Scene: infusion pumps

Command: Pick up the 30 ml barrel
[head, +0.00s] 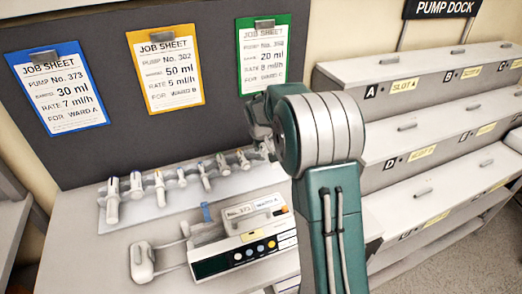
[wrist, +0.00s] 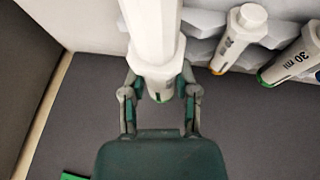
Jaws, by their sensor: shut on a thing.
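In the wrist view my gripper (wrist: 160,94) is shut on a white barrel (wrist: 150,32) with a green end. No volume marking shows on its visible side. A barrel marked 30 ml (wrist: 296,58), with a green band, lies at the right edge, apart from my fingers. Another white barrel (wrist: 236,38) with an orange band stands between them. In the head view my gripper (head: 258,122) is at the right end of the row of barrels (head: 158,188), partly hidden by my arm. The held barrel cannot be made out clearly there.
A white rack (head: 240,182) holds the row. An infusion pump (head: 245,250) labelled No. 373 lies in front. Blue (head: 60,88), orange (head: 166,68) and green (head: 262,55) job sheets hang on the dark panel behind. Stepped dock slots (head: 420,125) stand to the right.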

